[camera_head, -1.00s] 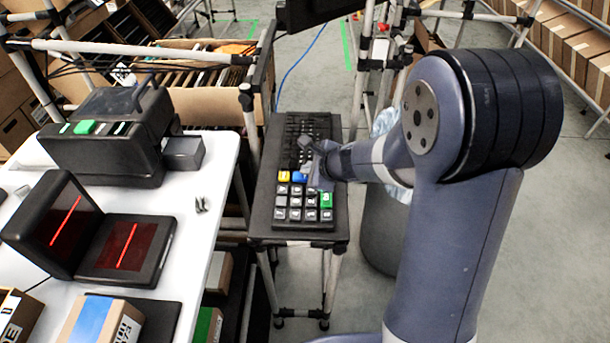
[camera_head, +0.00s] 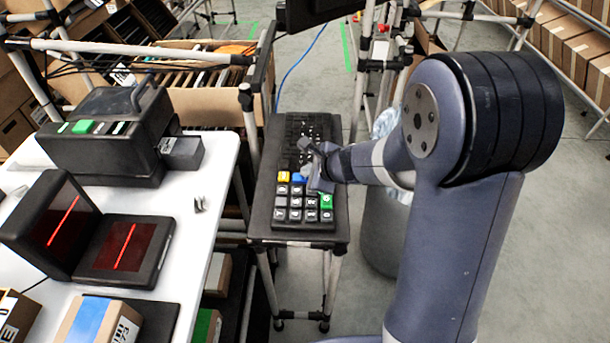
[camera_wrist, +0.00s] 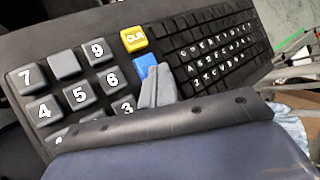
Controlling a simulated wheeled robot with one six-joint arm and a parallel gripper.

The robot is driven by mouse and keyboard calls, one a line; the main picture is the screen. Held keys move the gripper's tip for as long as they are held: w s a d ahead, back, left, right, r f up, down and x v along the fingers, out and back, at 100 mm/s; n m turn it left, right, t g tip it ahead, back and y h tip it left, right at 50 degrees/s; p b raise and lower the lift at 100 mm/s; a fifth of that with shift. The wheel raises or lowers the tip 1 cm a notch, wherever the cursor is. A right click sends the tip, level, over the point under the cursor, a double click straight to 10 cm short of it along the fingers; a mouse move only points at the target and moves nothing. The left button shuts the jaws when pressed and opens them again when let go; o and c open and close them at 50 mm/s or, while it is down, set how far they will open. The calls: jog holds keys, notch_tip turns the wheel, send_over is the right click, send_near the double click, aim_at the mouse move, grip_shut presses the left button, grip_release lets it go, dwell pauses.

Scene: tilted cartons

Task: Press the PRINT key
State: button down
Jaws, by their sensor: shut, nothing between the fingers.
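The black keypad (camera_head: 265,215) has pale-lettered grey keys, a yellow CLR key (camera_head: 284,177), a blue key (camera_head: 299,177) and a green key (camera_head: 326,201). No key label reading PRINT is legible. My gripper (camera_wrist: 157,84) is shut and empty, with its fingertips over the keypad beside the blue key (camera_wrist: 146,66) in the wrist view, covering part of it. The green key is hidden there. In the head view, my gripper reaches in from the right, just above the green key; contact with a key cannot be told.
A dark label printer (camera_head: 105,140) with a green button stands on the white table (camera_head: 215,190) at left. A scanner with red lines (camera_head: 125,250) and cartons are in front of it. A letter keyboard (camera_wrist: 205,50) adjoins the number keys.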

jog(key=shift+r+p, duration=0.6)
jog(key=shift+r, duration=0.2)
notch_tip(320, 180, up, 5)
jog(key=p, duration=0.4)
jog(key=shift+p, duration=0.3)
jog(key=shift+s, duration=0.1)
dwell(0.3)
